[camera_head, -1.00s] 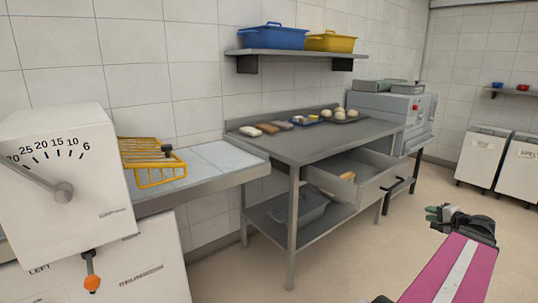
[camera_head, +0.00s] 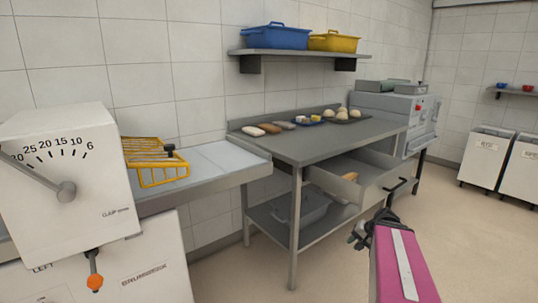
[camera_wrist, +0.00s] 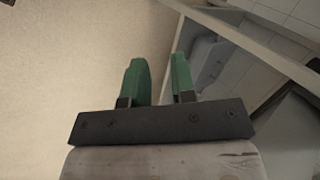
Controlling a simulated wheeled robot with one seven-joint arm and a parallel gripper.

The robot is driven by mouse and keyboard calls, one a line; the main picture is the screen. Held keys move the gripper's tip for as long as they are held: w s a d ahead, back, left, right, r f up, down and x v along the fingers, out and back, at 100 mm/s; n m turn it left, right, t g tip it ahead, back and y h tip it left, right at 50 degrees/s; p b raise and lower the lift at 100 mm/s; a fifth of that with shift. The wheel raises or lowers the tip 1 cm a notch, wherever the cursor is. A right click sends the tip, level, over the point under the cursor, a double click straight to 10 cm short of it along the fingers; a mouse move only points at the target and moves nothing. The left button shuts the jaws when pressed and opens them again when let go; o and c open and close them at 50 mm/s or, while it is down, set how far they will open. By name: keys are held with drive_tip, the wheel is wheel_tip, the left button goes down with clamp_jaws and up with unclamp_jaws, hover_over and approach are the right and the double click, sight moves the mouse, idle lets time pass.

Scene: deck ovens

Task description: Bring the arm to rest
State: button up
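My gripper (camera_head: 358,236) hangs in front of the steel table, low and to the right of its front leg, on my pink arm. In the wrist view my gripper (camera_wrist: 160,82) shows two green fingers with a gap between them and nothing in it. The floor lies beyond the left finger and the table's lower shelf with a grey bin (camera_wrist: 208,62) beyond the right one. In the head view the fingertips are small and dark.
The steel table (camera_head: 330,143) has an open drawer (camera_head: 385,184) near my arm. A grey bin (camera_head: 300,208) sits on its lower shelf. A dial box (camera_head: 95,190) and a yellow rack (camera_head: 155,165) stand at left. White bins (camera_head: 485,155) stand far right, with clear floor before them.

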drive_tip(key=s+a+f+n+g+h, duration=0.2)
drive_tip(key=a+f+n, duration=0.1)
drive_tip(key=a, duration=0.4)
drive_tip(key=s+a+f+n+g+h, duration=0.2)
drive_tip(key=a+f+h, duration=0.1)
drive_tip(key=a, duration=0.4)
drive_tip(key=shift+s+a+f+n, duration=0.2)
drive_tip(key=shift+s+a+n, duration=0.15)
drive_tip(key=shift+s+n, duration=0.05)
